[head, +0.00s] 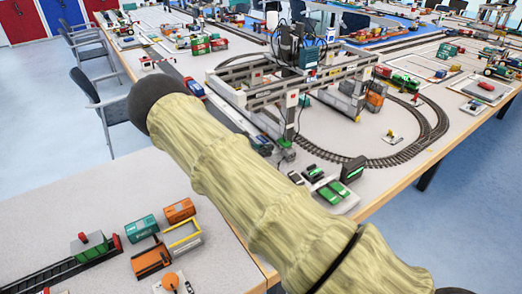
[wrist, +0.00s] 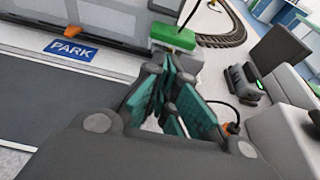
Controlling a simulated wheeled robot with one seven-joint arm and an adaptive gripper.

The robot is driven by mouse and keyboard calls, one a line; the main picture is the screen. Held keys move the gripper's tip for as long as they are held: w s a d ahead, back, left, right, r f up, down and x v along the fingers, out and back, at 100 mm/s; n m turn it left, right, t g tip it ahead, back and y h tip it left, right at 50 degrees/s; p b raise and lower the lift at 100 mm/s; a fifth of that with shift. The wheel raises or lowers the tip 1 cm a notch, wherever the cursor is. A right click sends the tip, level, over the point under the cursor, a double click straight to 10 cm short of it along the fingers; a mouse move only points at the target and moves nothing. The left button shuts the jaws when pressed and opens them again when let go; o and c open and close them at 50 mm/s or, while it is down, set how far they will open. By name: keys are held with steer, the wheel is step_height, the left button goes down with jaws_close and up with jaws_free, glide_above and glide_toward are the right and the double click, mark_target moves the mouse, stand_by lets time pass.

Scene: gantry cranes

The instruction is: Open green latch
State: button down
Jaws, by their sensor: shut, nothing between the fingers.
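In the wrist view a green block (wrist: 172,38) sits at the foot of a grey frame, just beyond my fingertips; it may be the green latch, but I cannot tell its position. My gripper (wrist: 166,72) has dark fingers with teal pads, which are together with nothing held. Its tips appear close to the green block; whether they touch is unclear. In the head view a small green part (head: 285,143) shows at the foot of the crane's near leg.
The gantry crane (head: 295,92) stands on the layout table among train tracks (head: 405,150). A blue PARK sign (wrist: 70,50) and orange piece lie left in the wrist view. Dark and grey boxes (wrist: 280,50) and a cable are at right. Loose model wagons (head: 142,228) stand on the near table.

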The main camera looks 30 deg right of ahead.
mark_target(275, 156)
steer(key=x, duration=0.3)
steer(key=shift+w+d+f+p, duration=0.15)
steer(key=shift+d+f+p, duration=0.15)
steer(key=shift+p, duration=0.1)
steer(key=shift+d, duration=0.4)
steer(key=shift+d+f, duration=0.15)
